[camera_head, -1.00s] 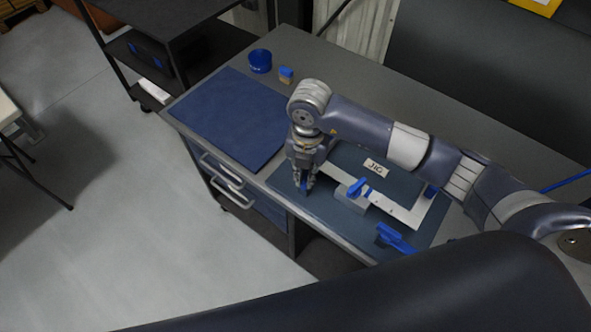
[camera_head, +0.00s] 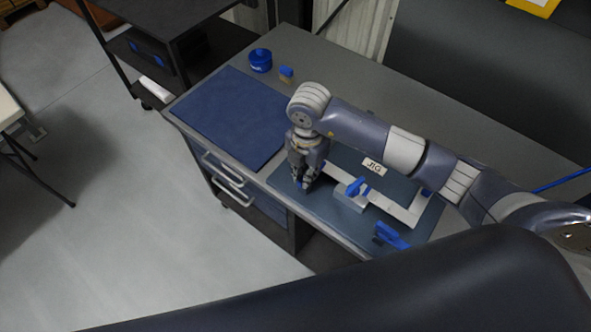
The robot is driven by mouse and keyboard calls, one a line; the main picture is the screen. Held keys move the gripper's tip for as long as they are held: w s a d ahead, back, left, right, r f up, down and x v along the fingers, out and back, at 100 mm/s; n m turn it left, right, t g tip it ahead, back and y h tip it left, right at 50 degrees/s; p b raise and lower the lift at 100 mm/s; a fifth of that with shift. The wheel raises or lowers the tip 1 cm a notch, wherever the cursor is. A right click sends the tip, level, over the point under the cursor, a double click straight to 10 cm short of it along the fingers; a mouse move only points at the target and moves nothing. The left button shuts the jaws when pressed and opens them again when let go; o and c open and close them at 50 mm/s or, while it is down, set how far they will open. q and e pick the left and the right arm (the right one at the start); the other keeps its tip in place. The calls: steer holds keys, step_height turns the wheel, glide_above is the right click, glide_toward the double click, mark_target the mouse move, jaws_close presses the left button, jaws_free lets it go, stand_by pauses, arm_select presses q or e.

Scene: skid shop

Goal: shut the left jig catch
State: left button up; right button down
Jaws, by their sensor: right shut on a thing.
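The jig (camera_head: 404,212) is a pale frame with a "JIG" label, lying on a dark mat (camera_head: 330,213) on the workbench. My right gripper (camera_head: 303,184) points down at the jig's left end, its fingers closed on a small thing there. This appears to be the blue left jig catch, which the fingers now mostly hide; I cannot tell its angle. A blue handle (camera_head: 355,187) stands on a grey block at the jig's middle. Another blue part (camera_head: 427,192) sits at its right end, partly behind my arm. My left gripper is not in view.
A blue clamp-like tool (camera_head: 391,236) lies near the bench's front edge. A blue mat (camera_head: 230,117) covers the bench's left part and is clear. A blue round container (camera_head: 260,60) and a small blue-topped block (camera_head: 286,74) stand behind it.

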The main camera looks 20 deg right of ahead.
steer(key=c, duration=1.6)
jaws_free()
steer(key=shift+o, duration=0.2)
steer(key=shift+r, duration=0.1)
step_height(320, 180, up, 8)
steer(key=p, duration=0.6)
